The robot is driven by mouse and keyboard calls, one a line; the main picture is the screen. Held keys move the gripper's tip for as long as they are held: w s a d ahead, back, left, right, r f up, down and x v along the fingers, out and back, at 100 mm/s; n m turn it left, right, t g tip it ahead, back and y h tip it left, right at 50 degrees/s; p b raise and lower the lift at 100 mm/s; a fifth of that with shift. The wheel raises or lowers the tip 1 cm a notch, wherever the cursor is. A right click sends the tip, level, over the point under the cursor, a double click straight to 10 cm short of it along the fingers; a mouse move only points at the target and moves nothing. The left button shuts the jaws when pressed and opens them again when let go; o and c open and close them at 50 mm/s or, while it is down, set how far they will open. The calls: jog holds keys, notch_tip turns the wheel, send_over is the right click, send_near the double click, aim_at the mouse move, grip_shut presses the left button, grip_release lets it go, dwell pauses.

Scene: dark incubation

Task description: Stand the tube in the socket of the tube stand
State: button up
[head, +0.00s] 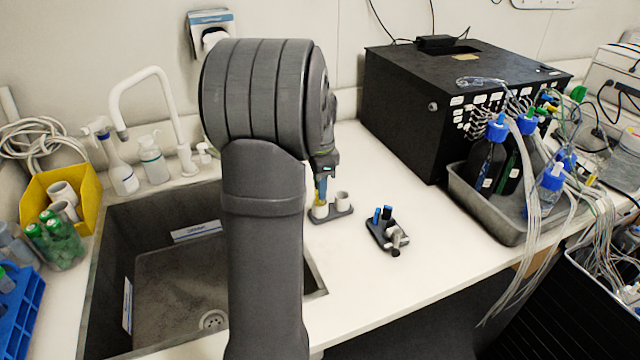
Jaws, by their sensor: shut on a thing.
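My gripper (325,166) points down beside the sink and is shut on the tube (321,190), which looks yellowish with some blue. The tube is about upright. The tube stand (342,212) is a dark base on the counter with two pale round sockets. The tube's lower end is at the left socket (320,211); I cannot tell whether it is inside it or just above or behind its rim. The right socket (343,198) looks empty. My arm hides part of the gripper and the area left of the stand.
A dark holder with blue-topped items (386,232) stands right of the stand. The sink (120,245) lies to the left, with a white faucet (150,75) behind it. A black box (400,115) and a metal tray of bottles (460,195) stand right. Counter in front is clear.

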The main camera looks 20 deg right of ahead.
jog(key=shift+f, duration=0.3)
jog(key=shift+f, duration=0.25)
dwell(0.4)
jog(key=o, duration=1)
jog(key=shift+c, duration=0.4)
jog(key=shift+r, duration=0.1)
jog(key=shift+r, duration=2.9)
